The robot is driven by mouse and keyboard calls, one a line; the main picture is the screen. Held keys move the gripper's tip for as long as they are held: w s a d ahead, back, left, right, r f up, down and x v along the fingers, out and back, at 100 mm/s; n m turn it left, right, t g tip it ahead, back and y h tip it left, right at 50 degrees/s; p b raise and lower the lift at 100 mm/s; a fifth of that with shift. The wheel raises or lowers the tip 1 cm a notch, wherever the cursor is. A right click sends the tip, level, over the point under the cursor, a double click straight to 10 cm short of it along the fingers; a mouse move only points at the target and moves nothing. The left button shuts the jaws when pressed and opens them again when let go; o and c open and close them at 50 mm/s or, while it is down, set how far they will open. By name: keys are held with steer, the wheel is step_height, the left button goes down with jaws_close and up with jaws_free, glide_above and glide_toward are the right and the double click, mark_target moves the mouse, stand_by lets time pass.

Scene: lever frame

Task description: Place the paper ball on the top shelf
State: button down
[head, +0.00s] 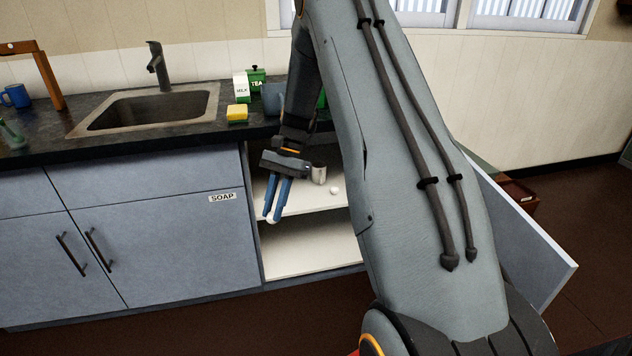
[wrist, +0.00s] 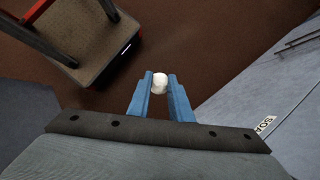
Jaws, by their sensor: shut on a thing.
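My gripper (head: 271,216) has blue fingers and is shut on a white paper ball (head: 272,221) in front of the open cabinet. In the wrist view the paper ball (wrist: 160,83) sits between the tips of the two blue fingers (wrist: 160,95), with the brown floor below it. The upper shelf (head: 300,203) inside the cabinet is white, and the gripper hangs in front of its left part. A grey cup (head: 319,174) and a small white ball (head: 335,190) stand on that shelf. My arm hides the cabinet's right part.
The cabinet's lower level (head: 300,252) looks empty where visible. The open cabinet door (head: 535,240) stands out at the right. A closed drawer front (head: 150,185) lies left.

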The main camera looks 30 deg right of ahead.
steer(key=w+d+f+m+t+h+b, duration=0.45)
steer(key=w+d+f+m+b, duration=0.4)
steer(key=m+b, duration=0.7)
steer(key=w+d+f+m+t+h+b, duration=0.4)
steer(key=w+d+f+m+b, duration=0.6)
steer(key=b, duration=0.8)
steer(key=shift+m+t+y, duration=0.55)
steer(key=shift+m+t, duration=0.1)
steer(key=shift+m, duration=0.3)
steer(key=w+b, duration=0.2)
steer(key=w, duration=0.1)
steer(key=w+d+b, duration=0.1)
steer(key=w, duration=0.3)
steer(key=w+d+r+b, duration=0.1)
steer(key=w+b, duration=0.1)
steer(key=w, duration=0.1)
steer(key=shift+w+d+r+b, duration=0.1)
steer(key=shift+w+d+b, duration=0.05)
steer(key=shift+w+b, duration=0.15)
steer(key=w, duration=0.1)
steer(key=w+d+b, duration=0.1)
steer(key=w, duration=0.1)
steer(key=shift+w, duration=0.2)
steer(key=shift+s+p, duration=0.15)
steer(key=shift+p, duration=0.75)
steer(key=shift+f+p, duration=0.7)
steer(key=shift+p, duration=0.1)
steer(key=shift+f, duration=0.1)
steer(key=c, duration=1.6)
jaws_free()
